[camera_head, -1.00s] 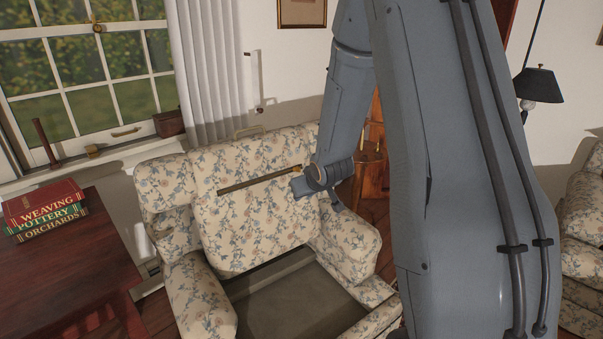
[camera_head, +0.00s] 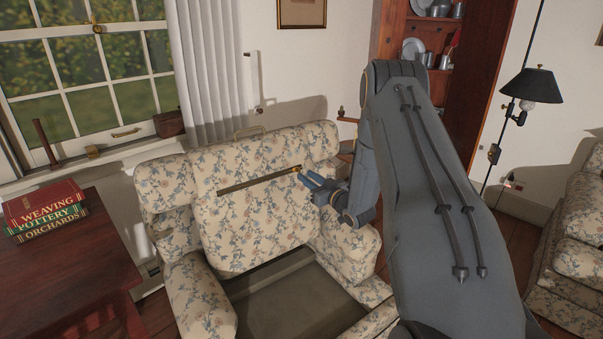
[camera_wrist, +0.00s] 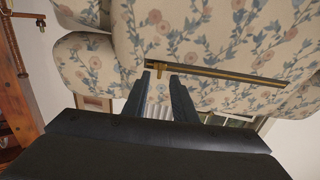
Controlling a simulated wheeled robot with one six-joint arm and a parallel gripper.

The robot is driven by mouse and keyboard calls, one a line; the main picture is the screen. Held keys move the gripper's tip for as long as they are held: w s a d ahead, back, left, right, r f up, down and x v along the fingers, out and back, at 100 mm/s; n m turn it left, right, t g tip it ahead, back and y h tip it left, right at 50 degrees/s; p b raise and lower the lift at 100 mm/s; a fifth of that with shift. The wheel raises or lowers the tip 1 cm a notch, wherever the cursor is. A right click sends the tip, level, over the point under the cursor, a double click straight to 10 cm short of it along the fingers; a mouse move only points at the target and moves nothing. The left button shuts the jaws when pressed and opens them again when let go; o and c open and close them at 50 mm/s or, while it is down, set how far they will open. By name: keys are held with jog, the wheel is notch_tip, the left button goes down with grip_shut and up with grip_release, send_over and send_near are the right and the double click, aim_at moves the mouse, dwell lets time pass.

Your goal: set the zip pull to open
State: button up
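The zip (camera_head: 250,181) is a dark strip with brass-coloured edging across the upright cushion of a floral armchair (camera_head: 160,190). Its small brass zip pull (camera_head: 296,169) sits at the right end in the head view. In the wrist view the zip (camera_wrist: 220,74) looks turned round, with the zip pull (camera_wrist: 160,67) at its left end. My gripper (camera_head: 308,181) is just right of and slightly below the pull. In the wrist view my gripper (camera_wrist: 163,80) has its two fingers apart, with the pull just beyond the gap between the tips. I see no clear contact.
A dark red table (camera_head: 60,270) with stacked books (camera_head: 45,210) stands left of the armchair. A window (camera_head: 85,80) is behind it. A wooden cupboard (camera_head: 480,90), a black lamp (camera_head: 533,85) and another floral seat (camera_head: 580,230) are to the right.

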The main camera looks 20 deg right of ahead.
aim_at(297, 170)
jog(key=x, duration=0.4)
jog(key=shift+w, duration=0.25)
grip_shut()
dwell(1.3)
